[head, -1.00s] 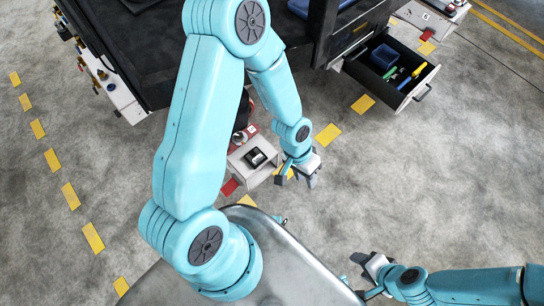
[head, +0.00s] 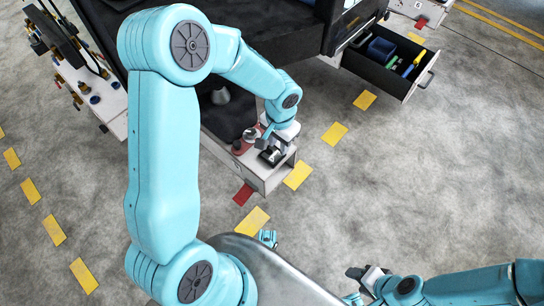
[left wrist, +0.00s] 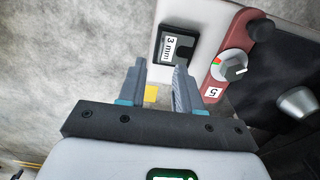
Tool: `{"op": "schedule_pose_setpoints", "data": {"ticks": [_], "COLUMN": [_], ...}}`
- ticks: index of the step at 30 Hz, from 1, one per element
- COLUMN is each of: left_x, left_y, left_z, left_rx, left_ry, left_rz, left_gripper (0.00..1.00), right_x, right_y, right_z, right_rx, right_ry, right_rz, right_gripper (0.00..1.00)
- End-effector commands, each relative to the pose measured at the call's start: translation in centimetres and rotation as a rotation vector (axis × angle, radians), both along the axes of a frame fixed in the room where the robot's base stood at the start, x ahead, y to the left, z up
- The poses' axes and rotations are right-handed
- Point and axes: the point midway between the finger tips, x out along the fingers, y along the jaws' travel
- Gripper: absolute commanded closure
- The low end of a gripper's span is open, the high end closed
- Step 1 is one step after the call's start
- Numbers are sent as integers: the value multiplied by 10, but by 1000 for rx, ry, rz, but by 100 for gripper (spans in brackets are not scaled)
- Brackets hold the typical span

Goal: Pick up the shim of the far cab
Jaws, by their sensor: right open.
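The shim (left wrist: 176,47) is a dark flat piece with a white "3 mm" label and a notch in one side. It lies on the pale top of a box (left wrist: 206,20), whose front also shows in the head view (head: 266,180). My left gripper (head: 270,152) is over the box top in the head view, partly covering what lies there. In the left wrist view its two fingers (left wrist: 157,75) are apart with nothing between them, and the shim lies just beyond their tips. My right gripper (head: 364,277) is open and empty at the lower right.
A red plate with a knob and a "5" label (left wrist: 216,80) sits beside the shim. An open drawer (head: 390,72) with coloured items sticks out at the upper right. A dark cab body stands behind the box.

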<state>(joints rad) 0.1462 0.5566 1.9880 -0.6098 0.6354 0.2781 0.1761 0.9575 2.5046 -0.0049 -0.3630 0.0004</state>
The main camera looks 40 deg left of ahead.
Motion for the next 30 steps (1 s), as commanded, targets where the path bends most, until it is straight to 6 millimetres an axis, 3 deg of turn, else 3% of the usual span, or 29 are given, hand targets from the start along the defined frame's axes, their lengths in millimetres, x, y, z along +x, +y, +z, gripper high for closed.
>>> {"op": "schedule_pose_setpoints", "data": {"ticks": [5, 13, 20, 24, 30], "left_x": [0, -2, -4, -4, -4], "left_y": [0, 4, 5, 6, 5], "left_z": [-12, -54, -55, -55, -55], "left_rx": [0, -2, -1, -1, -1], "left_ry": [1, 2, 0, 0, 0], "left_rz": [0, 0, 0, 0, 0], "left_gripper": [66, 66, 66, 100, 100], "right_x": [0, 0, 0, 0, 0], "right_y": [0, 0, 0, 0, 0], "right_z": [-5, -23, -22, -22, -22], "right_rx": [0, 0, 0, 0, 0], "right_ry": [0, 0, 0, 0, 0], "right_rz": [0, 0, 0, 0, 0], "right_gripper": [47, 47, 47, 47, 47]}}
